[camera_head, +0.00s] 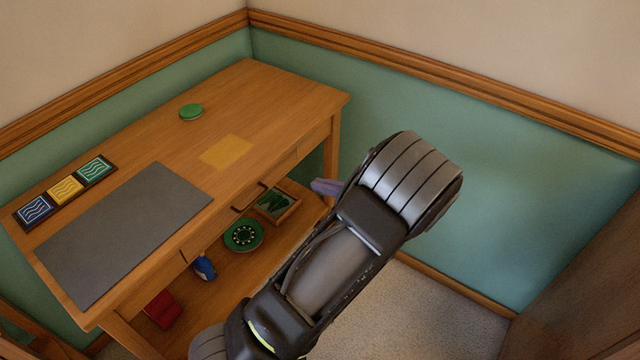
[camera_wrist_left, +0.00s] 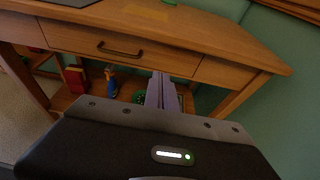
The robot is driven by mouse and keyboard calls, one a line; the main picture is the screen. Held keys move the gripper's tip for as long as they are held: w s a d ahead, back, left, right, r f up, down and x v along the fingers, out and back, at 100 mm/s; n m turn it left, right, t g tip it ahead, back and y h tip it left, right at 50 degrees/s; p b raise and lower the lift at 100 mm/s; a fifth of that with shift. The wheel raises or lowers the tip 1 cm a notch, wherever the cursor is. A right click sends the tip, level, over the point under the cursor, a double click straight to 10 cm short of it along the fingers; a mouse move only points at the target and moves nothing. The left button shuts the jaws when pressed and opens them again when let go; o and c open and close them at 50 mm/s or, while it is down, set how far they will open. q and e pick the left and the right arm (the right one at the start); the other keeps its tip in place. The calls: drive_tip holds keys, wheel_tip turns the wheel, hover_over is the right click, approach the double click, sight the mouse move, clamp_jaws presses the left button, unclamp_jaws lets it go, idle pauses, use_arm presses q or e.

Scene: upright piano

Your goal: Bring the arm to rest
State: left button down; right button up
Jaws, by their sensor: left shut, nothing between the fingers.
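My left arm comes in from the bottom of the head view and reaches up in front of the wooden desk (camera_head: 265,95). My left gripper (camera_head: 326,187) shows as a small purple-grey finger tip beside the desk's right front edge; the rest of it is hidden behind my wrist. In the left wrist view my left gripper (camera_wrist_left: 160,80) is shut and empty, its fingers together in front of the desk's drawer (camera_wrist_left: 125,47). My right gripper is in neither view.
On the desk are a grey mat (camera_head: 125,230), a tray of coloured tiles (camera_head: 66,190), a green disc (camera_head: 190,112) and a yellow square (camera_head: 226,151). The lower shelf holds a green round dish (camera_head: 243,235), a framed tray (camera_head: 275,203), a blue item (camera_head: 204,268) and a red item (camera_head: 162,309).

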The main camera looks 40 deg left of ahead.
use_arm(q)
drive_tip(key=shift+f, duration=0.1)
drive_tip(key=s+d+f+n+g+h+p, duration=0.2)
drive_tip(key=s+d+f+n+h, duration=0.1)
drive_tip(key=s+d+f+h, duration=0.5)
drive_tip(key=s+d+f+n+g+h+p, duration=0.1)
drive_tip(key=s+d+f+n+h+p, duration=0.15)
drive_tip(key=s+d+f, duration=0.55)
drive_tip(key=s+d+n+t+h+p, duration=0.2)
drive_tip(key=d+n+h, duration=0.2)
drive_tip(key=d+n, duration=0.3)
drive_tip(key=s+d+n+t+h+p, duration=0.2)
drive_tip(key=s+d+n+h, duration=0.1)
drive_tip(key=d+n, duration=0.4)
drive_tip(key=shift+s+d+f+h, duration=0.25)
drive_tip(key=shift+d+h, duration=0.3)
drive_tip(key=shift+d, duration=0.1)
